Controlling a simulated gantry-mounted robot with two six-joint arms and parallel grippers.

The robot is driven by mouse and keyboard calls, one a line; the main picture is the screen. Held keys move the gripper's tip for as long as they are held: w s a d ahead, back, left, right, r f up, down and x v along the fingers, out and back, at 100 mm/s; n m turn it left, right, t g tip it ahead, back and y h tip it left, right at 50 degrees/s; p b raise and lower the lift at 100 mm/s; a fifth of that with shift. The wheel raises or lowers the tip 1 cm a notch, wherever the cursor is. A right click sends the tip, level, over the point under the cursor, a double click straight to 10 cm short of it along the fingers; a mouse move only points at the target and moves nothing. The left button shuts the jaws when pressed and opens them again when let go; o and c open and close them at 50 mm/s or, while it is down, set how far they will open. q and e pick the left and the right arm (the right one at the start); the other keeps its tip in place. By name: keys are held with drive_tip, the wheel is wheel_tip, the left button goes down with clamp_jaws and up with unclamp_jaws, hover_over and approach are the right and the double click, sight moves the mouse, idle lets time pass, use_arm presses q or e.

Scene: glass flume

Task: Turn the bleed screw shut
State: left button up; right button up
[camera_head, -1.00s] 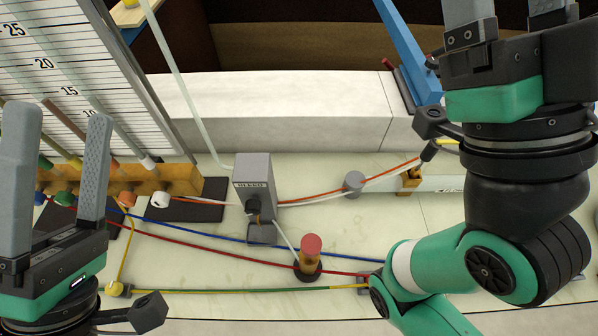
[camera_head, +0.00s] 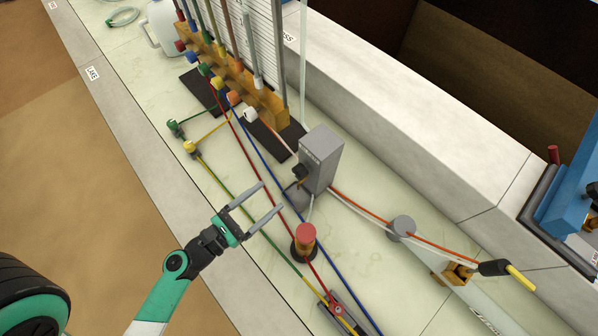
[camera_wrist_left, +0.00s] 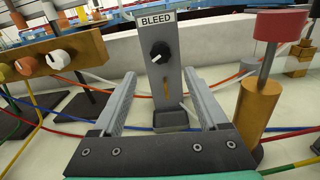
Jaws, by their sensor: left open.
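The bleed screw is a black round knob with a white pointer line on a grey upright block (camera_head: 322,158). In the left wrist view the knob (camera_wrist_left: 160,52) faces me under the "BLEED" label, its pointer slanting down-left. In the head view the knob (camera_head: 299,172) shows on the block's near face. My left gripper (camera_head: 271,197) is open and empty, its fingers pointing at the block from the front. In the left wrist view its fingers (camera_wrist_left: 160,80) stand apart on either side of the block's lower part, short of the knob. My right gripper is not in view.
A brass post with a red cap (camera_head: 305,238) stands just right of my left gripper; it is close on the right in the wrist view (camera_wrist_left: 262,90). A wooden manifold with coloured knobs (camera_head: 262,105) is behind left. Coloured tubes cross the pale bench. A grey cylinder (camera_head: 401,228) stands farther right.

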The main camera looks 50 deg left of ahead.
sight(296, 175)
use_arm(q)
drive_tip(key=w+p, duration=0.1)
drive_tip(key=w, duration=0.9)
drive_tip(key=shift+w+a+r+p, duration=0.1)
drive_tip(key=shift+w+p, duration=0.25)
drive_tip(key=shift+p, duration=0.05)
clamp_jaws()
